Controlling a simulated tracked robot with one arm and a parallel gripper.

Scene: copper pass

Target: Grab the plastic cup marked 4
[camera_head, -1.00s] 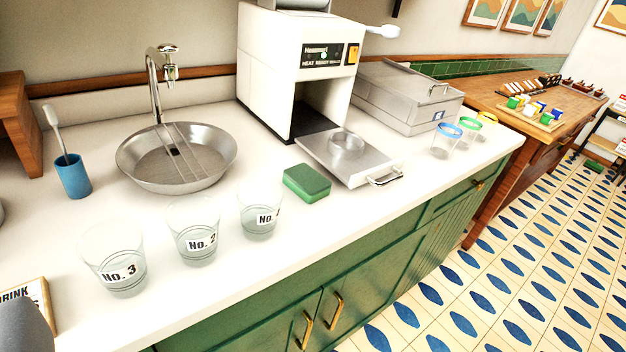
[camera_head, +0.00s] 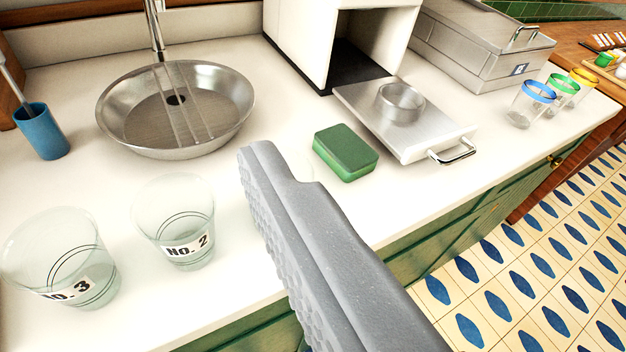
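I see no cup marked 4. A clear plastic cup labelled No. 3 (camera_head: 62,262) stands at the lower left of the white counter. A clear cup labelled No. 2 (camera_head: 176,225) stands to its right. A third clear cup is almost wholly hidden behind my gripper, with only a faint bit of rim showing; its label is covered. My gripper (camera_head: 272,168) shows as one large grey finger with a ribbed side, reaching up from the lower right over the counter, right of the No. 2 cup. The other finger is not visible, and nothing is seen held.
A steel sink (camera_head: 178,115) and a blue holder (camera_head: 40,132) lie behind the cups. A green sponge (camera_head: 345,150) and a steel tray (camera_head: 410,130) are right of the finger. Blue- (camera_head: 532,105), green- and yellow-rimmed cups stand far right. The counter's front edge is close.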

